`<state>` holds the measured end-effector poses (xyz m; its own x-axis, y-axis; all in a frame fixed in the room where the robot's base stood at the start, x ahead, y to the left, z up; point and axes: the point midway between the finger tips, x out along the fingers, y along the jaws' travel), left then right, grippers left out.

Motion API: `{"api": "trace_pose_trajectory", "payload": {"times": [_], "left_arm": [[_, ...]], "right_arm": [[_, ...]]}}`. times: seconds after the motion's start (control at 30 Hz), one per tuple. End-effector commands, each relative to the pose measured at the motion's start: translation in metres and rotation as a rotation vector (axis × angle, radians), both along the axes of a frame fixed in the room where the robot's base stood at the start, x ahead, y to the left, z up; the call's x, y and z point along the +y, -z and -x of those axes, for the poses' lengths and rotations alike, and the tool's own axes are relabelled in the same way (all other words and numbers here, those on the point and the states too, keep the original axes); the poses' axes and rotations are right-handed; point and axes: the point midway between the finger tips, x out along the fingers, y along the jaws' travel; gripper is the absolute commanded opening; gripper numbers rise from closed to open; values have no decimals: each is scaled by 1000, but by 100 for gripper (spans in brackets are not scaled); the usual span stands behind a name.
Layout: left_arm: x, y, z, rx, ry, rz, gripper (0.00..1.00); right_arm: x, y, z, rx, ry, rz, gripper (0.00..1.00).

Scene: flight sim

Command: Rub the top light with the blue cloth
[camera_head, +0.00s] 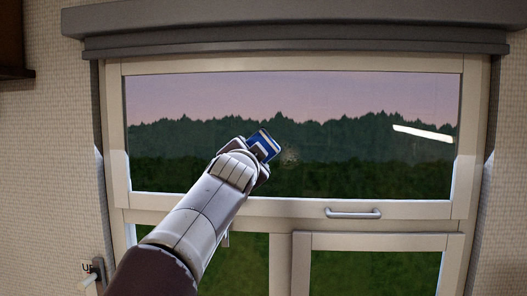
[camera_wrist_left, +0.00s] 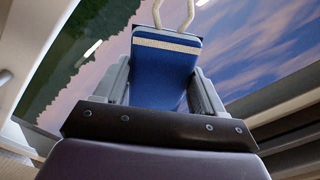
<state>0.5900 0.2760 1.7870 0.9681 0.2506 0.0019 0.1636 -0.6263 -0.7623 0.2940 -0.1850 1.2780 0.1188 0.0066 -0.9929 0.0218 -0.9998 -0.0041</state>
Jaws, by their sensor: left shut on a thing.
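The top light (camera_head: 375,165) is the wide upper window pane in a cream frame, with a dark treeline and pink sky behind the glass. A small pale smudge (camera_head: 290,157) shows on it near the middle. My left gripper (camera_head: 257,155) is shut on the blue cloth (camera_head: 266,143), in front of the pane and just left of the smudge. In the left wrist view the blue cloth (camera_wrist_left: 163,78) sits between both fingers, with a pale band and a cord loop at its far end. I cannot tell whether the cloth touches the glass. My right gripper is out of view.
A metal handle (camera_head: 352,213) sticks out from the rail below the top light. Lower panes (camera_head: 375,272) lie beneath it. A grey blind box (camera_head: 290,30) runs above the window. A wall hook (camera_head: 95,272) is at the lower left.

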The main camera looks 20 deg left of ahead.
Motion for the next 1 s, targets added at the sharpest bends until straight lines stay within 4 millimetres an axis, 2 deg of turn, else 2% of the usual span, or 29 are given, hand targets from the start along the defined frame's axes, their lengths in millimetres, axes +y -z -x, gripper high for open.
{"api": "trace_pose_trajectory", "payload": {"times": [0.1,0.43,0.8,1.0], "left_arm": [[8,-1,2,1,-2,0,41],[7,2,5,0,0,1,41],[-5,2,51,-2,1,1,41],[-7,1,61,0,0,1,41]], "right_arm": [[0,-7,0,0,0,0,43],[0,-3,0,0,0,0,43],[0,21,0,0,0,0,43],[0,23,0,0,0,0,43]]}}
